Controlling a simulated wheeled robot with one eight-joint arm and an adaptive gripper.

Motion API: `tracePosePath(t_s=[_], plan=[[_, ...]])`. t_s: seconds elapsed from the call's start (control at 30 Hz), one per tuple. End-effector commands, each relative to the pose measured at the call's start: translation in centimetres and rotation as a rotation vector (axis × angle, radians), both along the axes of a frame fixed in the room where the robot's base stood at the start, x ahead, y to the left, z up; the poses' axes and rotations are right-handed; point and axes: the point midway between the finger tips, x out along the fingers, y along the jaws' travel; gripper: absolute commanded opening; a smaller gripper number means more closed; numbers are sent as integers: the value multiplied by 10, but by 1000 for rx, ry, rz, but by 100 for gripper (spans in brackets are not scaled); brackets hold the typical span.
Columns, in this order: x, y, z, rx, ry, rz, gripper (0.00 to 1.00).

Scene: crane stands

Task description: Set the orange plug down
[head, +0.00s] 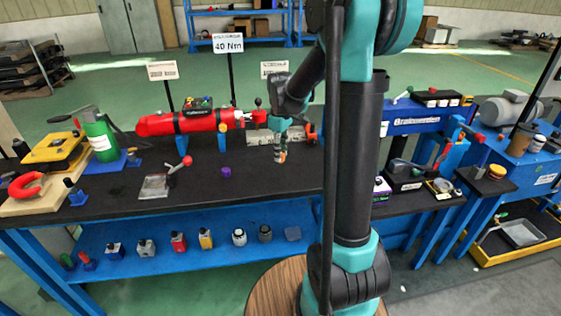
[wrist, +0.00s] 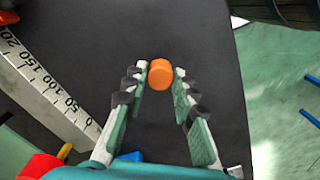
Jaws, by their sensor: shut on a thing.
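The orange plug (wrist: 160,76) is a small round piece between the fingertips of my gripper (wrist: 160,82) in the wrist view. The fingers are shut on it from both sides. In the head view my gripper (head: 280,158) points down over the black bench top (head: 225,200), right of the middle of the bench. A bit of orange shows at its tips there. Whether the plug touches the bench top or hangs just above it, I cannot tell.
A purple piece (head: 226,171) and a red-knobbed lever on a plate (head: 155,186) stand to the left. The red cylinder (head: 185,122) lies behind. A marked scale bar (wrist: 48,80) lies left in the wrist view. Bench top around the plug is clear.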

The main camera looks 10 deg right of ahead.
Motion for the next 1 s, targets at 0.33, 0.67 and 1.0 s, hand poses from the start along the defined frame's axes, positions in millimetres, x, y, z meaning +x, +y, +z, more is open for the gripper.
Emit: tracePosePath(t_s=[0.33, 0.67, 1.0], plan=[[0, 0, -37, 0, 0, 0, 0], [0, 0, -40, 0, 0, 0, 0], [0, 0, -42, 0, 0, 0, 47]])
